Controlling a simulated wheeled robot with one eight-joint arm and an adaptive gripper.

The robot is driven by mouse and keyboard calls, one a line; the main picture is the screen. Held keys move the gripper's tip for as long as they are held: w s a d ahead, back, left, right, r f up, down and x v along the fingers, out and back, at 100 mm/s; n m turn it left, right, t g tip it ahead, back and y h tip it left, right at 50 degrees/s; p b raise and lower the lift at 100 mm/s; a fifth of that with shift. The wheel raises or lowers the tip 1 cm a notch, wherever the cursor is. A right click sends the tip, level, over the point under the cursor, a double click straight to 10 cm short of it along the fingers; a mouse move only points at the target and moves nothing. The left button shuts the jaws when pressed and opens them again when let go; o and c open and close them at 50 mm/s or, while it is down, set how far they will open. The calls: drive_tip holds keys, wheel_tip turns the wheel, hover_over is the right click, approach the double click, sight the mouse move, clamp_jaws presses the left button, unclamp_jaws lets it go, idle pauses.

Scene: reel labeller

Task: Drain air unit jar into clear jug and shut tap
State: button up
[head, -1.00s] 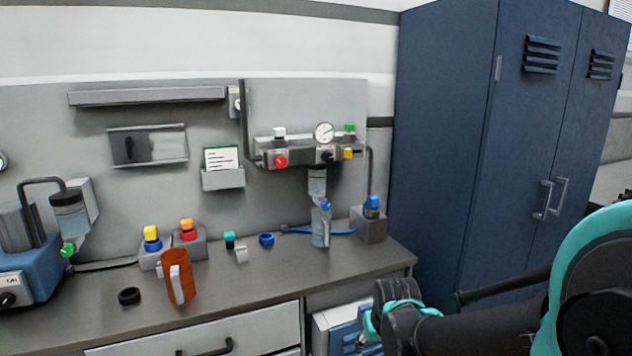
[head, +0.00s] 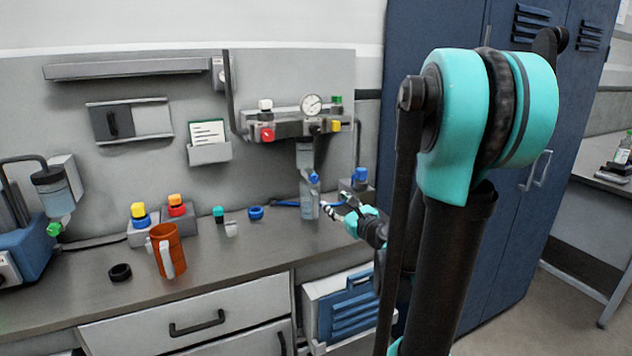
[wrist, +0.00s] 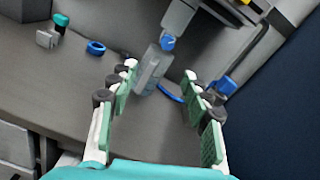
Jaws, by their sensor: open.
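The air unit jar (head: 305,154) hangs under a grey manifold with a round gauge, with a blue tap (head: 314,178) at its lower end. The clear jug (head: 309,204) stands upright on the bench below the tap. My gripper (head: 336,208) is right of the jug, open and empty. In the wrist view, my open fingers (wrist: 160,74) point towards the clear jug (wrist: 150,72), which shows between and beyond the tips, apparently untouched. The blue tap (wrist: 168,42) and jar (wrist: 178,16) show above it. I cannot tell the tap's state or any liquid level.
An orange jug (head: 168,252) and a black ring (head: 120,272) are on the left bench. A second jar with a green tap (head: 54,229) stands farther left. A blue ring (head: 256,212) lies left of the clear jug. A grey block with a blue knob (head: 360,179) stands behind right.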

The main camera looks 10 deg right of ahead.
drive_tip(key=m, duration=0.1)
approach(315, 179)
drive_tip(key=x, duration=0.9)
drive_tip(key=shift+w, duration=0.1)
drive_tip(key=shift+c, duration=0.4)
clamp_jaws()
